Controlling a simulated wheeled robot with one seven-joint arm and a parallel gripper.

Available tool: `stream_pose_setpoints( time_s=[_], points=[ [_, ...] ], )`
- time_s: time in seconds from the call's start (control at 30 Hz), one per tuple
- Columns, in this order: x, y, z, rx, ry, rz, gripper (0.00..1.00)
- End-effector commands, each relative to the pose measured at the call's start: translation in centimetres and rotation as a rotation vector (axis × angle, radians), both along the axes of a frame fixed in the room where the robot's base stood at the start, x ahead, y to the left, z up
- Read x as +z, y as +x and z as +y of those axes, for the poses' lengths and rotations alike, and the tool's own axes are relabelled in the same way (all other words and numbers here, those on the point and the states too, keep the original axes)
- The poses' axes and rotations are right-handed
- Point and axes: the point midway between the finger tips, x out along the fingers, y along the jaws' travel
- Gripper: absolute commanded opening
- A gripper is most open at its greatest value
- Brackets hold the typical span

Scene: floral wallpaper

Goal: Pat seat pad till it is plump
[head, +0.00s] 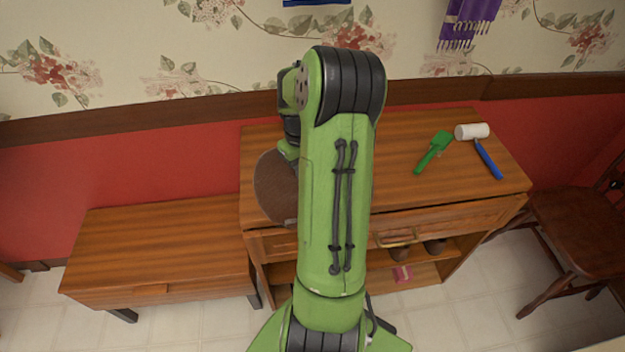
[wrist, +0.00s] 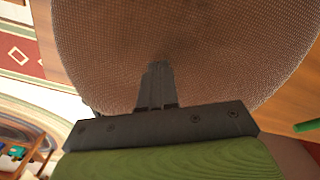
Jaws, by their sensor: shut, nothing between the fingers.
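The seat pad is a round, brown, mesh-textured disc (head: 275,187) on the left part of the wooden cabinet top. My green arm covers its right side in the head view. In the wrist view the pad (wrist: 215,45) fills the upper middle. My gripper (wrist: 158,66) is shut and empty, with its dark fingertips in front of the pad's surface near its lower edge. I cannot tell whether the tips touch the pad. The fingers are hidden behind my arm in the head view.
The wooden cabinet (head: 400,190) carries a green brush-like tool (head: 433,152) and a white-headed mallet (head: 473,131) with a blue handle at the right. A lower wooden bench (head: 160,240) stands left. A dark chair (head: 580,230) stands right. The wall is close behind.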

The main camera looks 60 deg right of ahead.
Motion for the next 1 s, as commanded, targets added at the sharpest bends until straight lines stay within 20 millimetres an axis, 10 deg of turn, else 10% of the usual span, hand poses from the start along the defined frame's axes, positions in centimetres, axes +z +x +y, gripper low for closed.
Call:
stream_pose_setpoints(
  time_s=[0.53, 1.0],
  points=[
    [3.8, 0.0, 0.0, 0.001, 0.001, 0.001, 0.00],
    [2.6, 0.0, 0.0, 0.001, 0.001, 0.001, 0.00]
  ],
)
